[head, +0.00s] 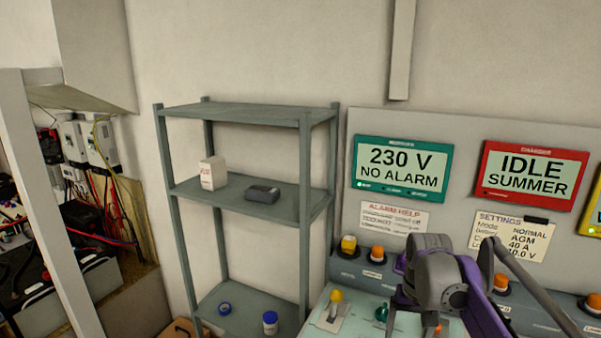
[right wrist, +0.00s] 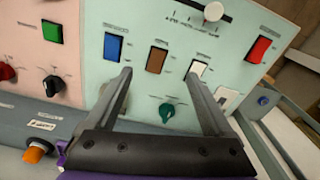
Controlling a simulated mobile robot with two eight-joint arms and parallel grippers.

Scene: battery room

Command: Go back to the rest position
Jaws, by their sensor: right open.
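My right arm (head: 440,275), purple and grey, reaches over the control desk at the lower right of the head view. Its fingers cannot be made out clearly there. In the right wrist view my right gripper (right wrist: 158,76) is open, with nothing between its fingers. It is over the pale green panel (right wrist: 130,20), in front of the blue rocker (right wrist: 113,47), brown rocker (right wrist: 156,60) and white rocker (right wrist: 197,69). A green knob (right wrist: 167,110) shows between the fingers. I cannot tell whether the fingertips touch the panel. My left gripper is not in view.
The desk carries a yellow-knobbed lever (head: 336,296) and orange buttons (head: 377,253). Teal (head: 403,168) and red (head: 531,174) displays hang behind. A grey shelf (head: 250,115) holds a white box (head: 213,173), a dark device (head: 262,194) and blue items. Batteries and wiring stand left.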

